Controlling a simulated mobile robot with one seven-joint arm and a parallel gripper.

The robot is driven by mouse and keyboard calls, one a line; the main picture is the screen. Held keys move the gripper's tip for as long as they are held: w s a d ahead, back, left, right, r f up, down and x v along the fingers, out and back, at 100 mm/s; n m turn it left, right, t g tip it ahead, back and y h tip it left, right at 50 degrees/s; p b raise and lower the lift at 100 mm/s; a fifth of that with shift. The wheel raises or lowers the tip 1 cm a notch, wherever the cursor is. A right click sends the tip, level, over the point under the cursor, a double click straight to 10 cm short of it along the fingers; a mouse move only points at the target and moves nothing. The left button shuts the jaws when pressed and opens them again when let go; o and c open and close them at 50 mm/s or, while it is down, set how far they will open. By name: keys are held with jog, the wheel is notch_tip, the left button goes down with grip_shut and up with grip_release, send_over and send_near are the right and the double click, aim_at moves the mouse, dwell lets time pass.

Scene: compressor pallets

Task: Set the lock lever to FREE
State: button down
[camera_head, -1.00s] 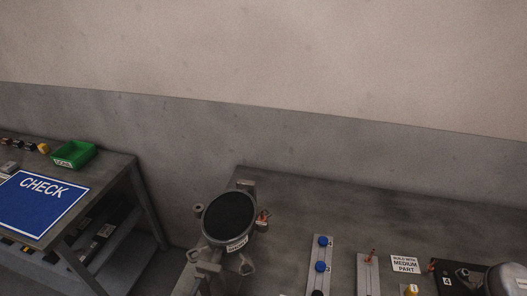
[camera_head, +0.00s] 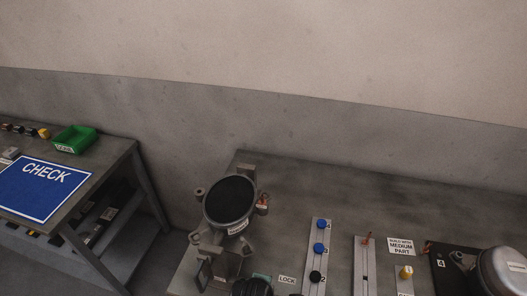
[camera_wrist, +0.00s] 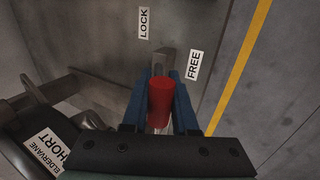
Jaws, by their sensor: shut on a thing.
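In the wrist view my gripper (camera_wrist: 161,98) has its two blue fingers on either side of the lock lever's red handle (camera_wrist: 161,105), shut on it. A grey metal part of the lever (camera_wrist: 165,59) shows just beyond the fingertips. The white LOCK label (camera_wrist: 144,23) lies up and left of it, and the FREE label (camera_wrist: 193,65) lies close to the right. The lever's lower end is partly hidden by the fingers. In the head view the LOCK label (camera_head: 287,280) shows near the bottom edge; the lever cannot be made out there.
A round dark-topped fixture (camera_head: 230,200) stands left of the label. A rail with blue and black knobs (camera_head: 314,262) and a slotted rail (camera_head: 364,270) stand to the right.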

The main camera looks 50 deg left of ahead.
jog(key=c, duration=0.7)
grip_release()
jog(key=v, duration=1.3)
jog(key=shift+b, duration=0.35)
